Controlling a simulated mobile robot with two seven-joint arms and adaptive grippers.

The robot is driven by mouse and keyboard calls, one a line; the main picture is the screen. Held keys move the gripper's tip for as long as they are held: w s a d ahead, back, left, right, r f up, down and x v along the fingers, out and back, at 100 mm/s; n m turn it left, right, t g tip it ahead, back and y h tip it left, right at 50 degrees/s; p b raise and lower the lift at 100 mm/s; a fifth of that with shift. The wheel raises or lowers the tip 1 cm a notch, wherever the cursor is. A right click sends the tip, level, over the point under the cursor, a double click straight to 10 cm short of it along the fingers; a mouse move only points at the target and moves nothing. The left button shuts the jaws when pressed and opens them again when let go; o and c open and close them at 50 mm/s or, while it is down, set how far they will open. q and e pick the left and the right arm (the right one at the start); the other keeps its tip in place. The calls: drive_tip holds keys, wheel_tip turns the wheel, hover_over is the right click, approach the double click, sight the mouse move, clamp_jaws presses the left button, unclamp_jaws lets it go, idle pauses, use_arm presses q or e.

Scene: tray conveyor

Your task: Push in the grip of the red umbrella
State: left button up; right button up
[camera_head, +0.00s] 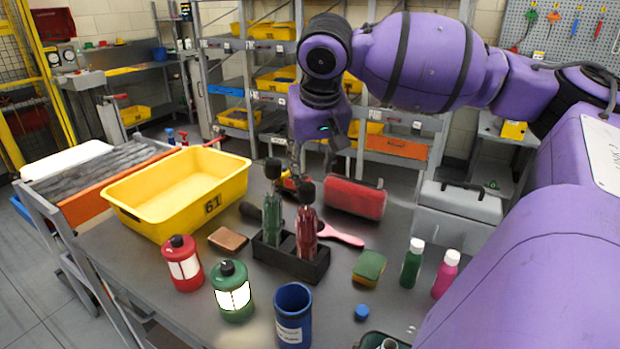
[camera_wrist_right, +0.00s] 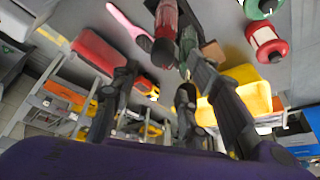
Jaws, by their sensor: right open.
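The red umbrella (camera_head: 307,231) stands folded and upright in a black two-slot stand (camera_head: 290,262), its black grip (camera_head: 306,191) on top. It also shows in the right wrist view (camera_wrist_right: 167,20), with its grip (camera_wrist_right: 163,51) near the fingertips. A green umbrella (camera_head: 272,217) with a black grip (camera_head: 273,168) stands in the left slot. My right gripper (camera_head: 311,165) is open, pointing down behind the umbrellas; its spread fingers show in the wrist view (camera_wrist_right: 162,68). Contact with a grip cannot be told. My left gripper is not in view.
A yellow bin (camera_head: 135,210) stands left. Red (camera_head: 182,264) and green (camera_head: 232,291) lanterns and a blue cup (camera_head: 293,315) are in front. A red case (camera_head: 355,198) lies behind; a sponge (camera_head: 369,268) and bottles (camera_head: 411,264) are on the right.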

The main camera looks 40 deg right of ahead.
drive_tip(key=v, duration=0.4)
